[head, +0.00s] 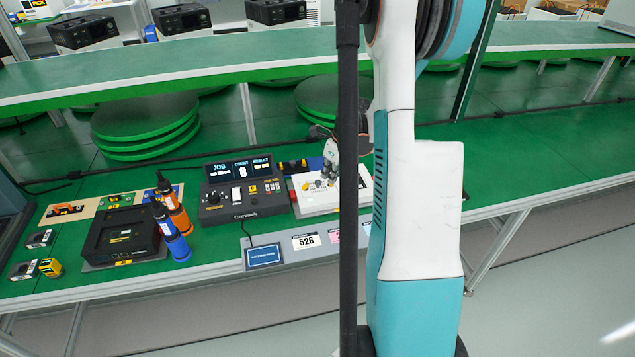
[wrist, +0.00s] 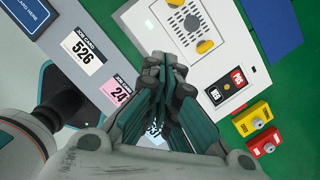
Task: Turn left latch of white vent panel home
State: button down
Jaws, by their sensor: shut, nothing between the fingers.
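The white vent panel (wrist: 222,22) is on top of a white box and has dark slots. In the wrist view one yellow latch (wrist: 172,3) is at the top edge, partly cut off. The other yellow latch (wrist: 205,47) is nearer my fingers. The upper one appears to be the left latch; its angle is too small to tell. In the head view the white box (head: 318,204) is partly behind my arm. My gripper (wrist: 165,66) is shut and empty, over the box's near side, apart from the latches as far as I can see. It also shows in the head view (head: 328,176).
Job cards (head: 306,241) lie in front. A black control console (head: 243,187) stands left of the box, with blue and orange bottles (head: 177,246) farther left.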

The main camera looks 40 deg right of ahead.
aim_at(321, 199)
jog(key=b+x, duration=0.3)
jog(key=x, duration=0.7)
jog(key=shift+f, duration=0.25)
jog(key=w, duration=0.1)
jog(key=w+b, duration=0.1)
jog(key=shift+w+a+r, duration=0.25)
jog(key=shift+w, duration=0.1)
jog(key=shift+w+r, duration=0.1)
jog(key=shift+w, duration=0.55)
jog(key=shift+w+a, duration=0.35)
jog(key=shift+w+a+b, duration=0.1)
jog(key=shift+a+b, duration=0.2)
jog(key=shift+b, duration=0.15)
jog(key=shift+w+a, duration=0.25)
jog(key=shift+a, duration=0.15)
jog(key=shift+w+a, duration=0.1)
jog(key=shift+w, duration=0.05)
jog(key=shift+d+b, duration=0.2)
jog(key=shift+b, duration=0.1)
